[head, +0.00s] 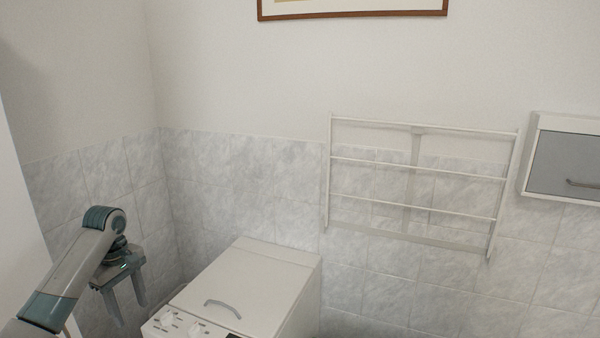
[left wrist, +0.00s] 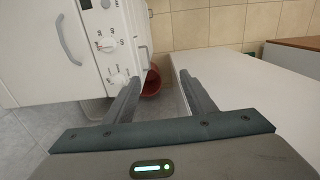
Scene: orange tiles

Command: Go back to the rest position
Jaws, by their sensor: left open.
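My left gripper (head: 124,300) is raised at the lower left of the head view, its fingers pointing down. It is open and empty, with a clear gap between the fingers, as the left wrist view (left wrist: 162,92) also shows. It is to the left of the white top-loading washing machine (head: 262,275) and appears apart from it. The machine's lid is shut. In the left wrist view its panel with knobs (left wrist: 108,45) is at the upper left, beyond the fingers. My right gripper is in neither view.
A white wall rack (head: 415,160) hangs on the tiled wall, with a grey-fronted cabinet (head: 566,160) to its right. A framed picture (head: 350,12) hangs above. In the left wrist view a red bin (left wrist: 152,82) stands on the floor and a white surface (left wrist: 255,95) lies to the right.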

